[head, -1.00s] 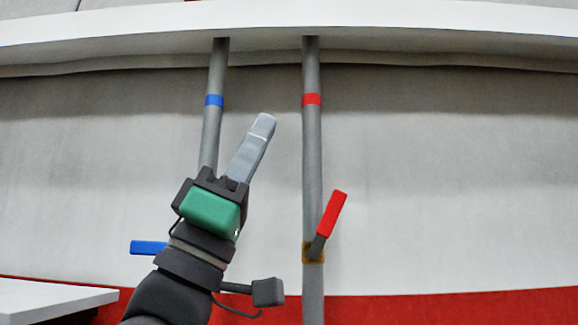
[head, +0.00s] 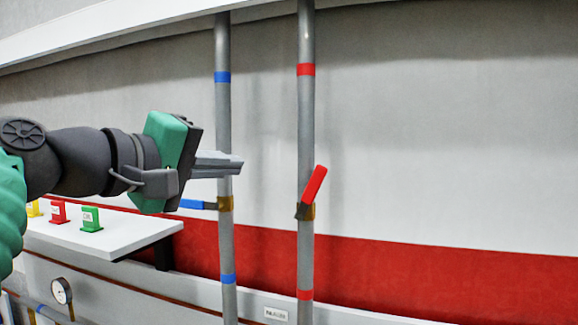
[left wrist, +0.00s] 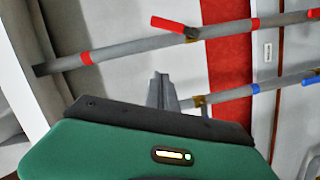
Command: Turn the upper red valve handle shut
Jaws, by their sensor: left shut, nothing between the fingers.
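The red valve handle (head: 314,185) sits on the grey pipe with red bands (head: 306,130), at a brass-coloured valve body (head: 308,211). The handle tilts up and to the right, at a slant to the pipe. In the left wrist view the red handle (left wrist: 168,25) shows near the top. My left gripper (head: 240,165) is shut and empty, its fingers pointing right. It overlaps the blue-banded pipe in the head view and is left of the red handle, apart from it. In the left wrist view its fingertips (left wrist: 160,76) show below the red-banded pipe. My right gripper is not in view.
A blue handle (head: 196,204) sits on the blue-banded pipe (head: 223,110), pointing left. A white shelf (head: 130,236) at the lower left holds small yellow, red and green blocks (head: 91,219). A gauge (head: 61,290) is below. The wall right of the red handle is clear.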

